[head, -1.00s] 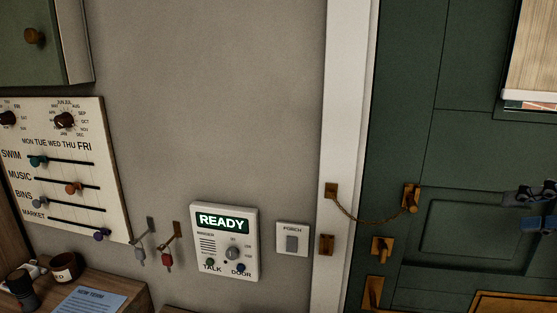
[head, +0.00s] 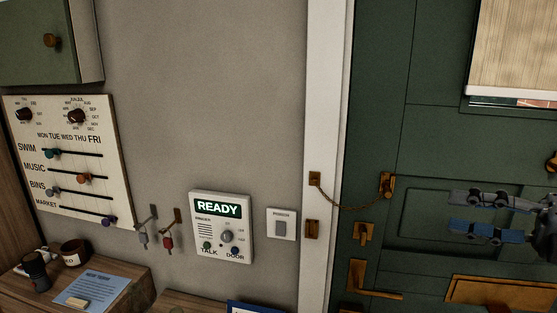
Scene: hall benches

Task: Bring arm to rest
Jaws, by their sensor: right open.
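My right gripper (head: 453,211) is at the right edge of the head view, in front of the green door (head: 425,130). Its two fingers point left, one above the other, with a clear gap between them. They are open and hold nothing. The fingertips are to the right of the door's brass chain (head: 345,206) and latch (head: 363,233), apart from both in the picture. My left gripper is not in view.
A READY intercom panel (head: 218,258) and a PORCH switch (head: 281,224) are on the wall. A slider board (head: 75,160) and hanging keys (head: 168,242) are at left. Below is a wooden bench (head: 125,285) with a mug (head: 74,253) and a blue card (head: 97,288).

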